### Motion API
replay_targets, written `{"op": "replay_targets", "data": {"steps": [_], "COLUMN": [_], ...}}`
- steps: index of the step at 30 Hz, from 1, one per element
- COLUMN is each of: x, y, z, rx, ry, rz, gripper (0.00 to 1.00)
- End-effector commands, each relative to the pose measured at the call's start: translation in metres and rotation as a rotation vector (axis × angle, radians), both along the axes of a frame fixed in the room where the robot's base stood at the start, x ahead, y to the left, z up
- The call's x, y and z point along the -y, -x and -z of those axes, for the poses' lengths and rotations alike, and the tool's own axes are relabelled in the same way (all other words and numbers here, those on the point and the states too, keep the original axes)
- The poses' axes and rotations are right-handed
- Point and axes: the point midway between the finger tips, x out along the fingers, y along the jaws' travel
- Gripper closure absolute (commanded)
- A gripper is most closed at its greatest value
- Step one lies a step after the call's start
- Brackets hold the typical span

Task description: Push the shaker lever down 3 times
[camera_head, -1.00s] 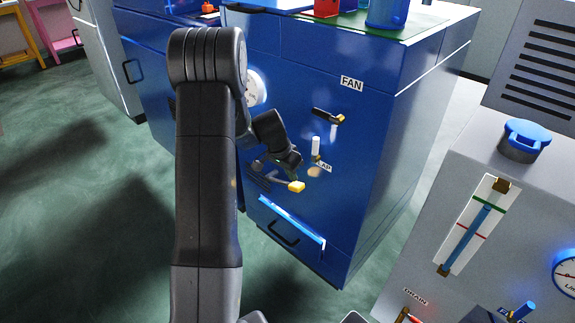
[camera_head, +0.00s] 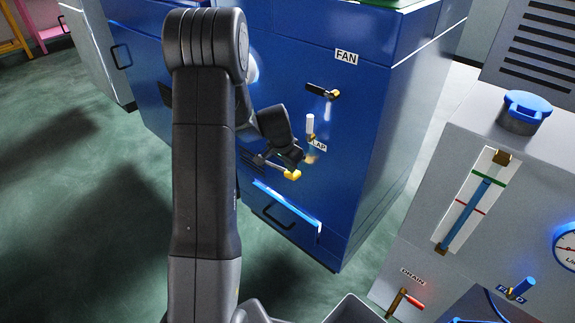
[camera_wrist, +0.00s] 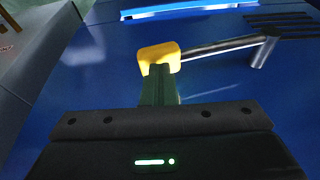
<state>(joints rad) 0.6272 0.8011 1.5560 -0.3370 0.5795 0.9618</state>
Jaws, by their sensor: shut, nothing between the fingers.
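The shaker lever is a grey metal rod with a yellow knob (camera_head: 292,174) on the front of the blue cabinet. In the wrist view the knob (camera_wrist: 158,54) is at upper centre, with its rod (camera_wrist: 220,47) running right to a bent end. My gripper (camera_head: 297,161) is shut and empty, just above the knob in the head view. In the wrist view my narrow shut fingers (camera_wrist: 158,85) point at the knob and overlap its lower edge. They seem to touch it, but the exact contact is hard to see. My arm partly hides the cabinet's left side.
Above the lever, the cabinet (camera_head: 365,160) carries a black FAN handle (camera_head: 322,91) and a white-topped flap lever (camera_head: 310,126). A blue tray edge (camera_head: 287,207) juts out below. A grey machine with a DRAIN lever (camera_head: 405,301) stands right. Green floor is open at left.

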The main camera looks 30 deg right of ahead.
Motion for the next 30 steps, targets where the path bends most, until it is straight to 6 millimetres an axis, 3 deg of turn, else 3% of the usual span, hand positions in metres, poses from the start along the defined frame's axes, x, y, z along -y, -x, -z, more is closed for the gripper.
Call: {"op": "replay_targets", "data": {"steps": [1,12,21,30], "x": [0.001,0.004,0.004,0.004], "y": [0.004,0.015,0.017,0.017], "z": [0.014,0.052,0.066,0.067], "rx": [-0.002,-0.003,-0.004,-0.006], "ry": [-0.002,-0.001,-0.002,-0.003], "rz": [0.002,0.001,0.001,0.001], "gripper": [1.00,1.00,1.00,1.00]}}
